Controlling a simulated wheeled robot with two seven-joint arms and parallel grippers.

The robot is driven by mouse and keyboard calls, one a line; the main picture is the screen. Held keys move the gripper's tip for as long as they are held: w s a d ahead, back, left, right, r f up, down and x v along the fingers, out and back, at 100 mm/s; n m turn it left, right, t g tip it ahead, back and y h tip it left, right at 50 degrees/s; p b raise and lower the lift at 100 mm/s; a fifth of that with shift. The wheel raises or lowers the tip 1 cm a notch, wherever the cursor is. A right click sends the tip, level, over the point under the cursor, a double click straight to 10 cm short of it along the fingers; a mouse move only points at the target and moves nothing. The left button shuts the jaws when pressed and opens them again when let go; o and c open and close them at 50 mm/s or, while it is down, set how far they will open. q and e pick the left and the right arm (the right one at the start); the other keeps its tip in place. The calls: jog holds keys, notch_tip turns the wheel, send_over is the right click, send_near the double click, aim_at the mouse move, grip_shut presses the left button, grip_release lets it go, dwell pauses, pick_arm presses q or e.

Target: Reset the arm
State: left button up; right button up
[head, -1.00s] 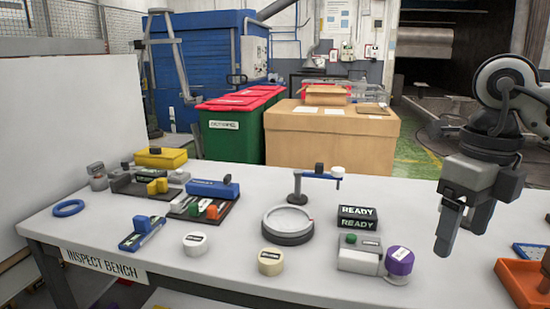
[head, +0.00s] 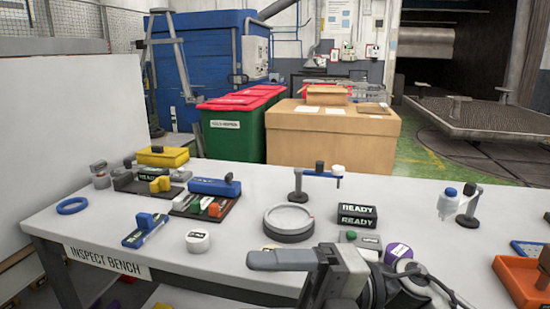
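A small swing arm (head: 322,174), blue on a dark post with a white knob at its end, stands at the back middle of the bench, over the round grey turntable dish (head: 288,219). My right gripper (head: 285,264) is low at the front middle, in front of the dish, with its fingers pointing left. One grey finger shows side-on; the gap between the fingers is hidden, and nothing held is visible. The gripper and wrist partly cover the box with the green button (head: 351,236) and the purple-topped puck (head: 399,251). My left gripper is out of view.
Two READY blocks (head: 357,215) are stacked right of the dish. A blue-capped bottle (head: 447,204) hangs by a stand on the right. An orange tray (head: 522,285) is at the right edge. Fixtures and a blue ring (head: 72,206) fill the left. Bench is clear between the blocks and bottle.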

jog(key=w+d+f+m+t+h, duration=0.4)
jog(key=f+m+t, duration=0.1)
jog(key=m+t, duration=0.7)
jog(key=w+d+f+m+t+h, duration=0.3)
jog(key=f+m+t, duration=0.45)
jog(key=m, duration=0.65)
jog(key=s+d+f+m+g+h, duration=0.1)
jog(key=s+d+f+m+h, duration=0.1)
jog(key=f, duration=0.5)
jog(key=s+d+f+m+g+h, duration=0.2)
jog(key=s+d+f+m+h, duration=0.1)
jog(key=s+f+m+h, duration=0.1)
jog(key=s+d+f+m+g+h, duration=0.2)
jog(key=s+f, duration=0.4)
jog(key=f, duration=0.3)
jog(key=d+m+h, duration=0.1)
jog(key=m, duration=0.1)
jog(key=shift+s+f+m+h, duration=0.25)
jog(key=shift+f+m+h, duration=0.05)
jog(key=shift+f+h, duration=0.1)
